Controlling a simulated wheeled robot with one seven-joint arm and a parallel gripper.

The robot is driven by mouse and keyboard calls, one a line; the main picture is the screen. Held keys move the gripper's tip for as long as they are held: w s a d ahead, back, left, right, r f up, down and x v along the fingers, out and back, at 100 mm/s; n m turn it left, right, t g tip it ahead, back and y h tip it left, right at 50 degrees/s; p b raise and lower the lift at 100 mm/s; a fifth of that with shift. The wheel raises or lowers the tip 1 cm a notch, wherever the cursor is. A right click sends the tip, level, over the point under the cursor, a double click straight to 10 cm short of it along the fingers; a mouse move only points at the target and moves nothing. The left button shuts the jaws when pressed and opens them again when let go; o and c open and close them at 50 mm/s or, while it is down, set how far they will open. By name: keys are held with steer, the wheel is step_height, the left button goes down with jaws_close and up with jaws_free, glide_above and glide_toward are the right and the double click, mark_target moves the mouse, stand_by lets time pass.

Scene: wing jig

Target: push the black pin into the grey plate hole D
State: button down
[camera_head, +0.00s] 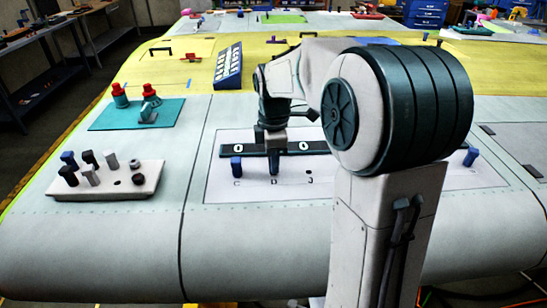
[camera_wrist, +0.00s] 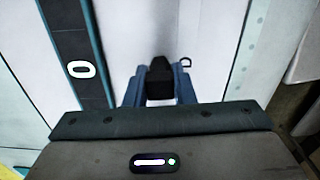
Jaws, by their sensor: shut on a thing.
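My gripper (camera_head: 273,167) points down at the pale grey plate (camera_head: 330,191), just behind the letter D printed on it. In the wrist view, my gripper's blue fingers (camera_wrist: 160,87) are shut on the black pin (camera_wrist: 159,76), which sits between them. The grey plate (camera_wrist: 208,40) fills the middle of that view. The fingers and pin hide hole D. I cannot tell whether the pin's lower end is in the hole, touching the plate or above it.
A blue pin (camera_head: 236,166) stands near letter C, left of my gripper; another blue pin (camera_head: 470,156) stands at right. A dark strip (camera_head: 235,151) with white ovals runs behind. A pale pin block (camera_head: 130,188) and a teal mat (camera_head: 105,124) with red-topped tools lie at left.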

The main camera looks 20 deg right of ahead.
steer(key=shift+f, duration=0.3)
steer(key=c, duration=1.1)
jaws_free()
steer(key=shift+c, duration=0.2)
steer(key=shift+r, duration=0.1)
step_height(320, 180, up, 14)
